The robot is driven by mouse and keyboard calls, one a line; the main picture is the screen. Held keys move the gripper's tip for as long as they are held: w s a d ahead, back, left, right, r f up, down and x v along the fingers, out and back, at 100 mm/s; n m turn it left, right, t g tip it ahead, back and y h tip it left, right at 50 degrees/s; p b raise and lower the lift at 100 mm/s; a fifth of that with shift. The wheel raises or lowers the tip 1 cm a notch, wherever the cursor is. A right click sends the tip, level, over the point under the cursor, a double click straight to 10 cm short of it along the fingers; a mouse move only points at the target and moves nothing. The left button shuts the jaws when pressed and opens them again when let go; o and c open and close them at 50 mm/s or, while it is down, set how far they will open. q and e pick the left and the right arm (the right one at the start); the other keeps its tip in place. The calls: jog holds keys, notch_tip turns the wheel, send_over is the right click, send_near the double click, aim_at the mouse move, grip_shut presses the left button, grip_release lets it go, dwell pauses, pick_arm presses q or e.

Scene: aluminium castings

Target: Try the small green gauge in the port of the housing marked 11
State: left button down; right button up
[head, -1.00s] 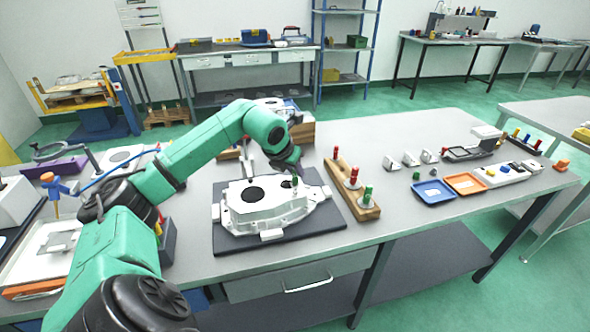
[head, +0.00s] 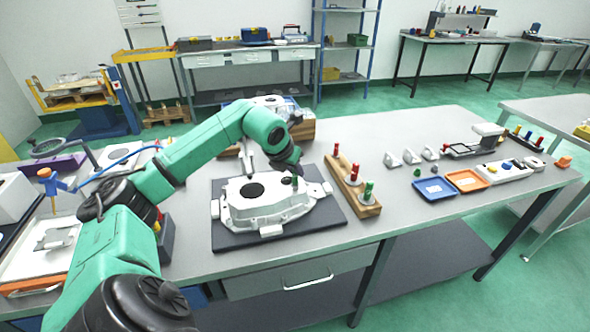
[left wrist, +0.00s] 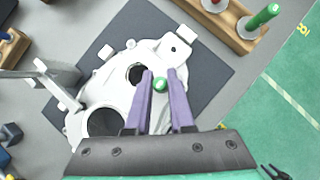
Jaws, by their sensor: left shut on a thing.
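The pale cast housing (head: 262,204) lies on a dark mat (head: 232,240) on the bench. The left wrist view shows it too (left wrist: 120,92), with a large dark opening and a smaller dark hole; I cannot read a number on it. My left gripper (head: 296,172) is over the right part of the housing. In the left wrist view its purple fingers (left wrist: 160,78) are shut on the small green gauge (left wrist: 160,85), beside the smaller hole. Whether the gauge is in a port or just above the surface I cannot tell. My right gripper is not in view.
A wooden rack (head: 346,183) right of the mat holds red gauges and another green gauge (head: 368,190). A blue tray (head: 434,189) and an orange tray (head: 467,181) lie further right. Several small pale brackets stand behind them. Bare bench top lies between rack and trays.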

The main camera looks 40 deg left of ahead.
pick_arm(q)
jog(key=shift+f+b, duration=0.65)
jog(key=shift+f, duration=0.1)
jog(key=shift+r, duration=0.1)
dwell(1.1)
jog(key=shift+r+p, duration=3.25)
jog(key=shift+r, duration=0.7)
